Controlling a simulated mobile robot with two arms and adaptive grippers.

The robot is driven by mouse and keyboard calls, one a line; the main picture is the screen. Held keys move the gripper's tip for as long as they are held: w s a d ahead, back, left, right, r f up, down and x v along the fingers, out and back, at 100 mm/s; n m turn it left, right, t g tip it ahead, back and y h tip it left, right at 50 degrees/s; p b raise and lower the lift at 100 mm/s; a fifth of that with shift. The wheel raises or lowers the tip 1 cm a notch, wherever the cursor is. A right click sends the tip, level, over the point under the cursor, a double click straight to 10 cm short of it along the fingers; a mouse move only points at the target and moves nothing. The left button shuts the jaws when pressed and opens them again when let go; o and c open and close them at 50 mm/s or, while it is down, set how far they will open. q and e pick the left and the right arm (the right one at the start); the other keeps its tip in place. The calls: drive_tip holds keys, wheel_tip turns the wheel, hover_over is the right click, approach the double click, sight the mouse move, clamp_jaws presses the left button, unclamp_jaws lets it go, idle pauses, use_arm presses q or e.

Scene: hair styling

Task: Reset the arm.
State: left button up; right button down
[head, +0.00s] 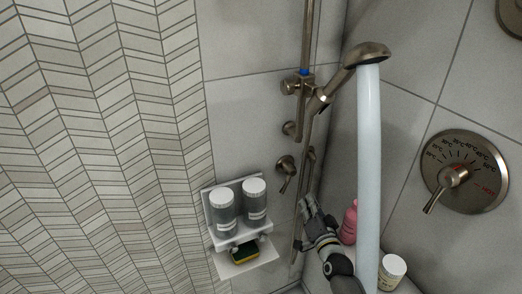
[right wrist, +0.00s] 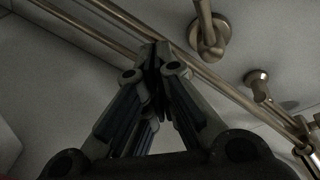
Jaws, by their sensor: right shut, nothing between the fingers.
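My right gripper (head: 309,208) is low in the shower corner in the head view, in front of the vertical bar (head: 298,225) and below a small lever handle (head: 286,173). In the right wrist view the same gripper (right wrist: 154,62) has its fingertips together, with nothing held. The lever handle also shows in the right wrist view (right wrist: 208,36), beyond the fingertips and apart from them. My left gripper is in neither view.
A hand shower (head: 366,54) pours a column of water (head: 369,160) right of my gripper. A pink bottle (head: 349,222) and a white jar (head: 392,271) stand close by. A wall shelf (head: 242,240) holds two dispensers; a temperature dial (head: 464,172) is at right.

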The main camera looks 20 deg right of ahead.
drive_tip(key=s+a+f+n+g+y, duration=0.1)
drive_tip(key=s+a+f+n+g, duration=0.15)
drive_tip(key=s+f, duration=0.65)
drive_tip(key=s+a+f+n+g+y, duration=0.15)
drive_tip(key=s+a+f+g, duration=0.25)
drive_tip(key=f, duration=1)
drive_tip(key=s+a+f+n+g+y, duration=0.1)
drive_tip(key=s+a+f+n+g, duration=0.35)
drive_tip(key=f, duration=0.75)
drive_tip(key=s+f+n+g, duration=0.1)
drive_tip(key=s+f, duration=0.3)
drive_tip(key=s, duration=0.7)
drive_tip(key=s+a+f+n+g, duration=0.1)
drive_tip(key=s+f, duration=0.4)
drive_tip(key=s, duration=0.6)
drive_tip(key=s+f+n+g, duration=0.3)
drive_tip(key=s+f, duration=0.2)
drive_tip(key=s, duration=0.6)
drive_tip(key=shift+s+a+g, duration=0.2)
drive_tip(key=shift+a+g, duration=0.15)
drive_tip(key=shift+g, duration=0.05)
drive_tip(key=shift+r, duration=0.1)
